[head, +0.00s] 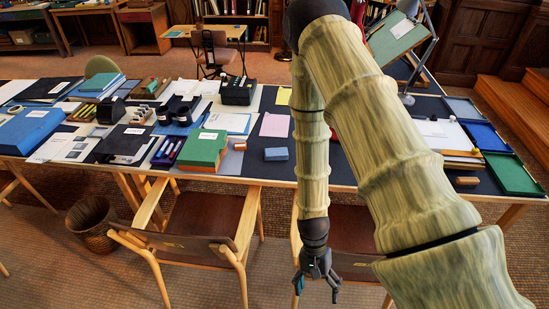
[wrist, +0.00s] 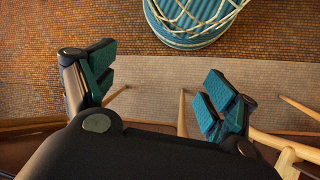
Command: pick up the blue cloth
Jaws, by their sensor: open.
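A small blue block-like piece (head: 276,154), which may be the folded blue cloth, lies on the long table near its front edge, left of my arm. It is too small to tell its material. My gripper (head: 318,289) hangs low in front of the table, beside the chairs, below and to the right of the blue piece. In the wrist view my gripper (wrist: 160,92) has its teal-padded fingers wide apart with nothing between them. The blue piece does not show in the wrist view.
Two chairs, one on the left (head: 190,232), stand at the table's front (head: 335,181). A green box (head: 203,149) and a pink sheet (head: 275,125) lie near the blue piece. A lamp (head: 407,98) and trays stand right. A blue ribbed round object (wrist: 195,20) shows in the wrist view.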

